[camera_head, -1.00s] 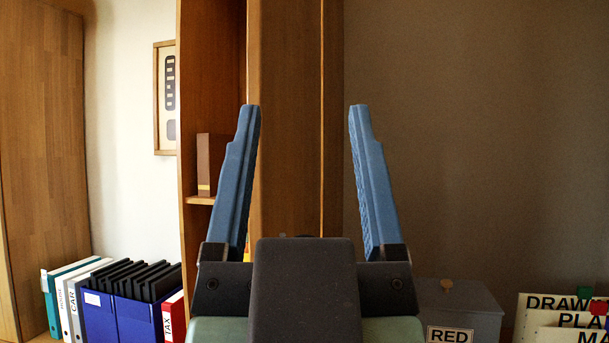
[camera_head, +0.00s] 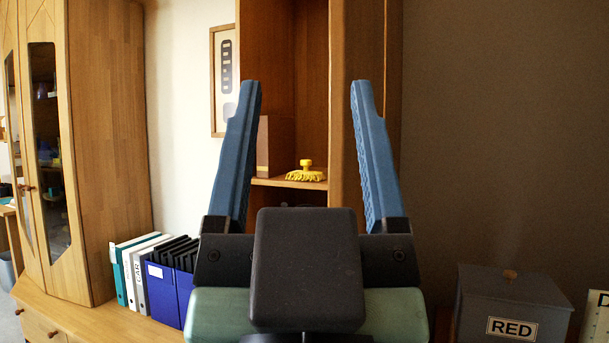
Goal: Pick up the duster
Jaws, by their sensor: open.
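The yellow object on the shelf, with a knob on top and a fringed lower edge, looks like the duster (camera_head: 305,172). It sits on a wooden shelf (camera_head: 290,184) inside the tall open cabinet, beside a brown book or box. My gripper (camera_head: 306,90) is open and empty, its two blue fingers pointing up in front of the cabinet. In the picture the duster shows between the fingers, but it stands farther back and nothing touches it.
The cabinet's side panel (camera_head: 358,60) stands right of the shelf opening. Folders and a blue file box (camera_head: 170,290) stand lower left, by a glass-doored cupboard (camera_head: 105,150). A grey box marked RED (camera_head: 512,300) is lower right. A framed picture (camera_head: 222,85) hangs behind.

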